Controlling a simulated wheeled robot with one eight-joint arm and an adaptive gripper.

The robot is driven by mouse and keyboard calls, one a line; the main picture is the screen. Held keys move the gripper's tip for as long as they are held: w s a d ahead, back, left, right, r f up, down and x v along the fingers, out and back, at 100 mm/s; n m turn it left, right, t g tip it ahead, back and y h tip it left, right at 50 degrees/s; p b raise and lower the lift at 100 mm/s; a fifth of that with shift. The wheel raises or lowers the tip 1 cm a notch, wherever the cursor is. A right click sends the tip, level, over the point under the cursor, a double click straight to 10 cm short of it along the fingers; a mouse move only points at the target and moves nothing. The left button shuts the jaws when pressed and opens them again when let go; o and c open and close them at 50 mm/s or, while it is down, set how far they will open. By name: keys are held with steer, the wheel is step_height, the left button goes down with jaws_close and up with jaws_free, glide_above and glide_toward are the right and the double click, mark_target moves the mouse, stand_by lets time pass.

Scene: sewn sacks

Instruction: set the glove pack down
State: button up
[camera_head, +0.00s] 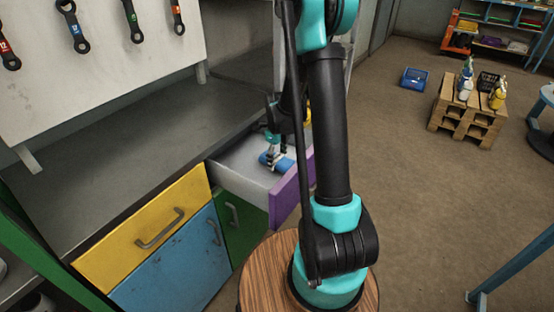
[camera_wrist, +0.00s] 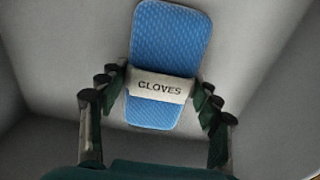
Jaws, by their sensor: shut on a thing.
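The glove pack (camera_wrist: 170,40) is a blue textured bundle with a white band reading "GLOVES". In the wrist view it lies between the two fingers of my gripper (camera_wrist: 160,98), which is shut on it at the band. In the head view my gripper (camera_head: 271,150) reaches down into the open drawer with the purple front (camera_head: 290,190), and the blue glove pack (camera_head: 284,163) shows low inside it. The drawer's pale walls (camera_wrist: 40,60) surround the pack in the wrist view. I cannot tell whether the pack touches the drawer floor.
Yellow (camera_head: 150,225), blue (camera_head: 175,265) and green (camera_head: 240,225) fronts are beside the open drawer. The grey worktop (camera_head: 110,150) lies left of it, below a board with hanging wrenches (camera_head: 78,30). A pallet with bottles (camera_head: 470,110) and a blue crate (camera_head: 414,78) stand far right.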

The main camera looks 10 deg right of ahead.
mark_target(277, 158)
steer(key=shift+f, duration=0.15)
steer(key=o, duration=1.2)
step_height(277, 158, up, 12)
steer(key=shift+r, duration=0.2)
